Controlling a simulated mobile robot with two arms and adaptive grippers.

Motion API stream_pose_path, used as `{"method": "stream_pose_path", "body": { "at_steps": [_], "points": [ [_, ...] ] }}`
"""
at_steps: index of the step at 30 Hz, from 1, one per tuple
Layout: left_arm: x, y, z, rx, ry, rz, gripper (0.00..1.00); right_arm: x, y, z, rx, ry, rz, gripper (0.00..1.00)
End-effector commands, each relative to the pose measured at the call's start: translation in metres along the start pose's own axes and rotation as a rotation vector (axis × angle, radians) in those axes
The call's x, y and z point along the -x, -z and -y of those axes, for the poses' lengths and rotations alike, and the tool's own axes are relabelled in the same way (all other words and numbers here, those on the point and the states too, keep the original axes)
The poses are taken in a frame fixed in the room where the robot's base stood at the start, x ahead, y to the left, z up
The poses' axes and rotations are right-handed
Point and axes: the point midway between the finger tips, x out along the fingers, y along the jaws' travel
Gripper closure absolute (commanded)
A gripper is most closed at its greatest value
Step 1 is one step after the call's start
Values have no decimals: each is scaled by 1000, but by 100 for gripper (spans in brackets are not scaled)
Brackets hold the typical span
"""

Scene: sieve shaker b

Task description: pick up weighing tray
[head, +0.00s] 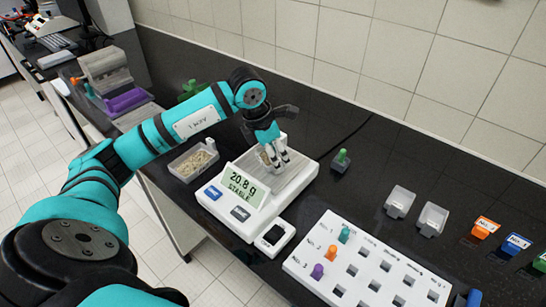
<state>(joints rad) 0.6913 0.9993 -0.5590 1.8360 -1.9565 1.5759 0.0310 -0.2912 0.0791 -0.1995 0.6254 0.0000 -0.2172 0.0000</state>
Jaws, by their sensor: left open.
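My left gripper (277,160) is open and points down over the pan of a white balance (226,205). The balance display reads 20.8 g, STABLE. A small tray (262,157), seemingly the weighing tray, sits on the pan with some pale content. My fingers are right at it and hide part of it. I cannot tell whether they touch it. My right gripper is not in view.
A grey bin of grains (194,162) stands left of the balance. To the right are a green-knobbed piece (341,160), two empty clear trays (400,201), a white slotted board (365,270) with coloured pegs, and coloured labelled blocks (484,228). A tiled wall closes the back.

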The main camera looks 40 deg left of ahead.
Motion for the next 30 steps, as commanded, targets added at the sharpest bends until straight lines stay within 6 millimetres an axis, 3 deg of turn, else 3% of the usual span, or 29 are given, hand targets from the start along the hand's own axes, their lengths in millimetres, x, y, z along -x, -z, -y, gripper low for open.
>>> {"method": "stream_pose_path", "body": {
  "at_steps": [1, 6, 13, 23, 30],
  "points": [
    [-5, -1, 1, 1, 4, -2, 55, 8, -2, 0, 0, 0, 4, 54],
    [-23, -1, 0, 1, 1, 0, 55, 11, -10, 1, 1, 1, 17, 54],
    [-25, -1, 0, 0, 0, 1, 55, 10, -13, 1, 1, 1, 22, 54],
    [-24, -1, 0, 0, -1, 1, 97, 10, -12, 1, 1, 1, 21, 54],
    [-24, -1, -1, 0, -1, 1, 100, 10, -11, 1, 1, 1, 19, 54]
  ]
}}
